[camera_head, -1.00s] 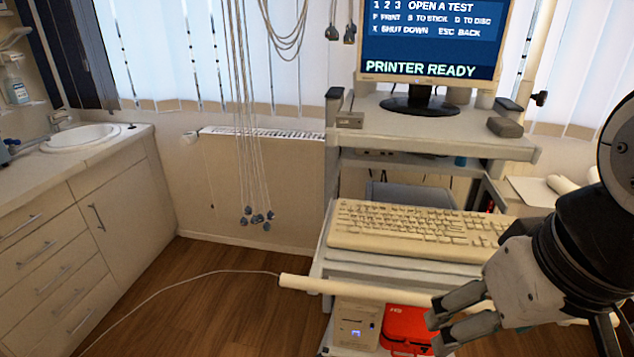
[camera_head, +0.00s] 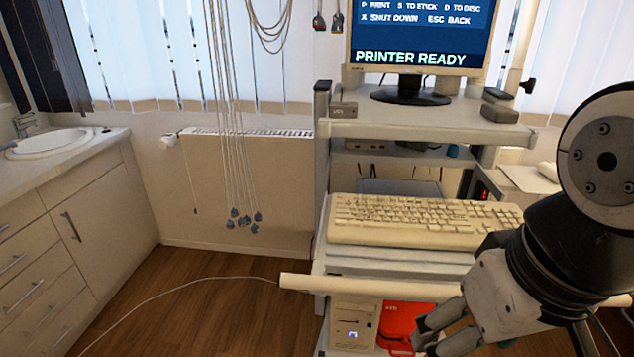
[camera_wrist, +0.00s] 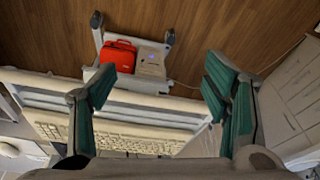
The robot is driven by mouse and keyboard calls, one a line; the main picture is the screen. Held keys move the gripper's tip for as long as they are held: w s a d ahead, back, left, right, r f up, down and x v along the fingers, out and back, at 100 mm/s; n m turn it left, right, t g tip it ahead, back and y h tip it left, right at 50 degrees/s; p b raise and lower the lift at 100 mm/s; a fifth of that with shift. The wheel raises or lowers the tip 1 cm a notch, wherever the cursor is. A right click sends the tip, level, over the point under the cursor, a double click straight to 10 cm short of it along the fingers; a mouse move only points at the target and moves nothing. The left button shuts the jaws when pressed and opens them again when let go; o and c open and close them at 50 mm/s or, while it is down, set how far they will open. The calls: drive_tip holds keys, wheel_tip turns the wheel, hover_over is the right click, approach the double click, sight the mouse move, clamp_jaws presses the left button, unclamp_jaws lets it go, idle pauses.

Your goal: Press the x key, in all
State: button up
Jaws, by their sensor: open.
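A beige keyboard (camera_head: 400,218) lies on a pull-out shelf of a white cart. Its single key labels are too small to read, so I cannot pick out the x key. A monitor (camera_head: 420,40) on the cart's upper shelf shows "PRINTER READY" and a menu with "X SHUT DOWN"; its top is cut off. My gripper (camera_head: 428,340) is open and empty, in front of and below the keyboard's right part. In the wrist view my open gripper (camera_wrist: 160,100) has its fingers wide apart, with the keyboard (camera_wrist: 120,135) beyond and between them.
A cream bar (camera_head: 310,283) runs along the cart's front edge. A red case (camera_head: 402,322) and a beige computer box (camera_head: 352,325) sit low on the cart. Cables with grey ends (camera_head: 245,220) hang to the left. A sink counter (camera_head: 75,155) stands far left; the wooden floor between is free.

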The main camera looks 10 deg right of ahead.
clamp_jaws()
idle(1.2)
